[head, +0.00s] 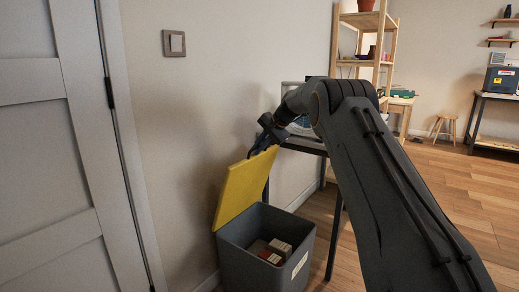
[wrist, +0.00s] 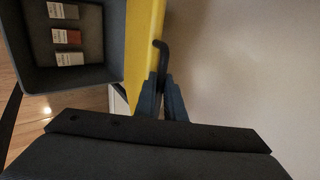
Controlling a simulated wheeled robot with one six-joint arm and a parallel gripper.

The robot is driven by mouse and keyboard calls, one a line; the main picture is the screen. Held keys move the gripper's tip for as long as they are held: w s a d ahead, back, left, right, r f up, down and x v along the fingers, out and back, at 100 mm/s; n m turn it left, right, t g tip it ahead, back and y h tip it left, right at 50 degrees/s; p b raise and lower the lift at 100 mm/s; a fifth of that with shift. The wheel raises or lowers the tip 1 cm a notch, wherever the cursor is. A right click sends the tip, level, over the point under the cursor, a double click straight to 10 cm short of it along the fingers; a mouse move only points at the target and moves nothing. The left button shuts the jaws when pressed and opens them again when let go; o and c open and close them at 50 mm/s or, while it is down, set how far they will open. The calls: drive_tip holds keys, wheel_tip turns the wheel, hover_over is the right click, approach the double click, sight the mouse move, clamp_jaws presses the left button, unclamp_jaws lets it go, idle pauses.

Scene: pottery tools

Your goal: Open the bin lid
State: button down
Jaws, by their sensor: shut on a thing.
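The grey bin (head: 248,271) stands on the floor against the wall. Its yellow lid (head: 240,190) is raised steeply on the bin's left side, so the inside is open to view. My gripper (head: 258,150) is at the lid's upper edge. In the wrist view, the bin (wrist: 98,74) is at upper left and the yellow lid (wrist: 144,45) shows as a narrow strip. There my gripper (wrist: 165,88) is shut on the dark hooked handle (wrist: 161,50) of the lid.
Several small boxes (head: 269,250) lie inside the bin. A dark-legged table (head: 304,144) stands close behind the bin on the right. A white panelled door (head: 50,150) is at left. Open wooden floor (head: 445,190) lies at right.

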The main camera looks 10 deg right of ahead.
drive_tip(key=shift+w+d+f, duration=0.15)
drive_tip(key=shift+w+d, duration=0.05)
drive_tip(key=shift+w, duration=0.05)
drive_tip(key=c, duration=1.9)
unclamp_jaws()
drive_tip(key=shift+o, duration=0.2)
drive_tip(key=shift+f, duration=0.1)
drive_tip(key=shift+s, duration=0.1)
drive_tip(key=a+p+v, duration=0.1)
drive_tip(key=v, duration=0.7)
drive_tip(key=shift+r, duration=0.35)
drive_tip(key=shift+d, duration=0.15)
